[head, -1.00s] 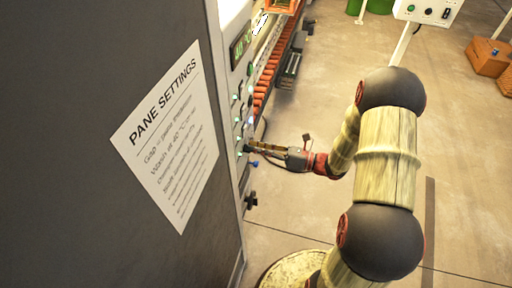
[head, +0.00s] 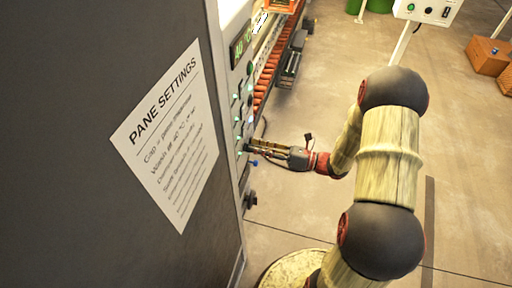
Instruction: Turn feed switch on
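The washer's control panel (head: 242,95) is seen at a steep angle along the edge of the dark cabinet. It carries a green display (head: 238,49), several small green-lit controls and dark knobs. Their labels cannot be read, so I cannot tell which one is the feed switch. My gripper (head: 250,146) reaches in from the right, with its fingertips at the lower part of the panel. I cannot tell whether they touch a control. The fingers overlap from this angle, and their gap is unclear.
A sheet headed PANE SETTINGS (head: 168,135) is on the dark cabinet side (head: 80,220). A blue knob (head: 254,163) and a dark knob (head: 250,199) stick out below my fingertips. A conveyor with orange rollers (head: 266,78) runs behind.

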